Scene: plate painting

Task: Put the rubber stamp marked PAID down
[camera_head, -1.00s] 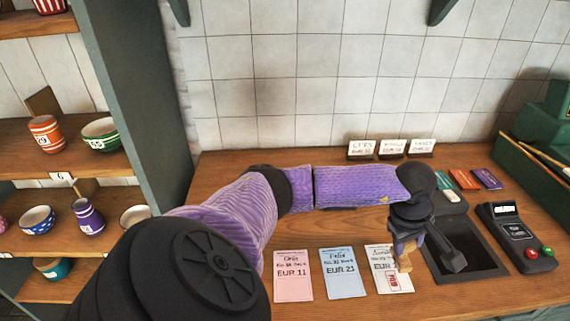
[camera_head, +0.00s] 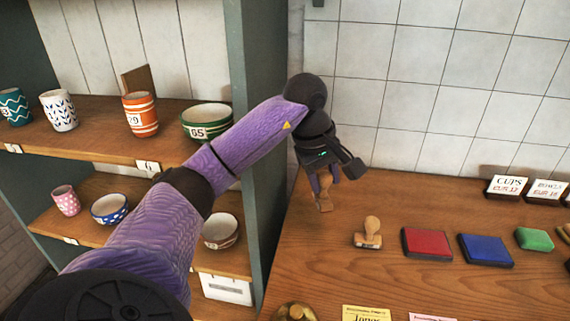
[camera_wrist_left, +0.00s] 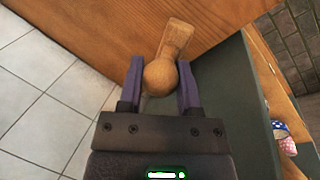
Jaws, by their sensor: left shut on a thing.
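My left gripper (camera_head: 326,178) is shut on a wooden rubber stamp (camera_head: 323,202) near the wall at the counter's left end. In the left wrist view the stamp's round knob (camera_wrist_left: 160,77) sits between the two purple fingers (camera_wrist_left: 160,84), its block (camera_wrist_left: 176,38) pointing away from me. No marking on it is readable, so I cannot tell if it says PAID. It appears to hang over the wooden counter (camera_head: 330,265); I cannot tell whether it touches. A second wooden stamp (camera_head: 370,235) stands upright to its right. My right gripper is not in view.
A red ink pad (camera_head: 427,243), a blue pad (camera_head: 486,250) and a green item (camera_head: 534,239) lie to the right. Price signs (camera_head: 507,187) stand by the wall. A green-grey shelf post (camera_head: 262,130) borders the left. Counter left of the second stamp is free.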

